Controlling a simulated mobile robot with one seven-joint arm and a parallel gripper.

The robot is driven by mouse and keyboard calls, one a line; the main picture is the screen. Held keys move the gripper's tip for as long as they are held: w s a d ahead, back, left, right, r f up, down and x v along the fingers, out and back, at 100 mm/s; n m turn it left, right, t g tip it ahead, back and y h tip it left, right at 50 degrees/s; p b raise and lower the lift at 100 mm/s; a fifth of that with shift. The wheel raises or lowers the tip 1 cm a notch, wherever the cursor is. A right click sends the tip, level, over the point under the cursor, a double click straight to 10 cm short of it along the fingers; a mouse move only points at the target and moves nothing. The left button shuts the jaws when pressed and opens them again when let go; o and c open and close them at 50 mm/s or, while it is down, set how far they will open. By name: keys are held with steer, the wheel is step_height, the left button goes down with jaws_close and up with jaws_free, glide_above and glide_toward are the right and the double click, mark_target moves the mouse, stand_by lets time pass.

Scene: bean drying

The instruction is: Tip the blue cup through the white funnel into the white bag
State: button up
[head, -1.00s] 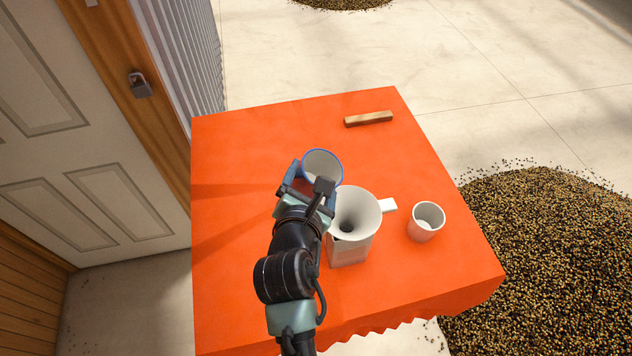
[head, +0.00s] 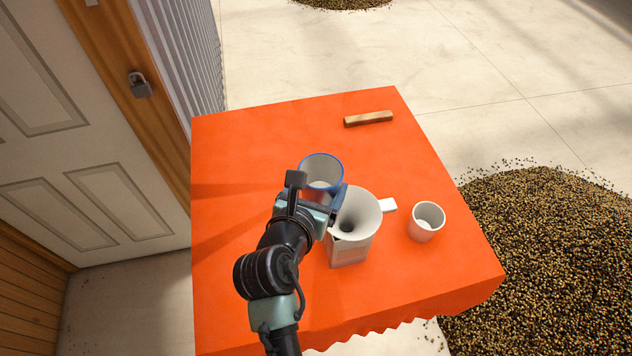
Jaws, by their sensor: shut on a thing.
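The blue cup (head: 321,171) shows a blue rim and a pale inside; it looks nearly upright, just behind and left of the funnel. My gripper (head: 322,193) is shut on it, and my wrist hides its lower near side. The white funnel (head: 358,212) has a wide mouth facing up and a handle tab on its right. It sits in the top of the white bag (head: 349,251), which stands on the orange table. The cup is beside the funnel mouth, not over it. I cannot see what the cup holds.
A small white cup (head: 426,222) stands right of the funnel on the orange table (head: 250,150). A wooden bar (head: 368,119) lies near the far edge. A large bean heap (head: 545,255) lies on the floor at right.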

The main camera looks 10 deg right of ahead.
mark_target(320, 197)
steer(key=shift+s+a+r, duration=0.2)
steer(key=shift+s+r, duration=0.25)
steer(key=shift+s, duration=0.3)
steer(key=shift+s+a+r, duration=0.2)
steer(key=shift+s+r, duration=0.3)
steer(key=shift+s, duration=0.25)
steer(key=shift+s+a+r, duration=0.2)
steer(key=shift+s+r, duration=0.25)
steer(key=shift+s, duration=0.3)
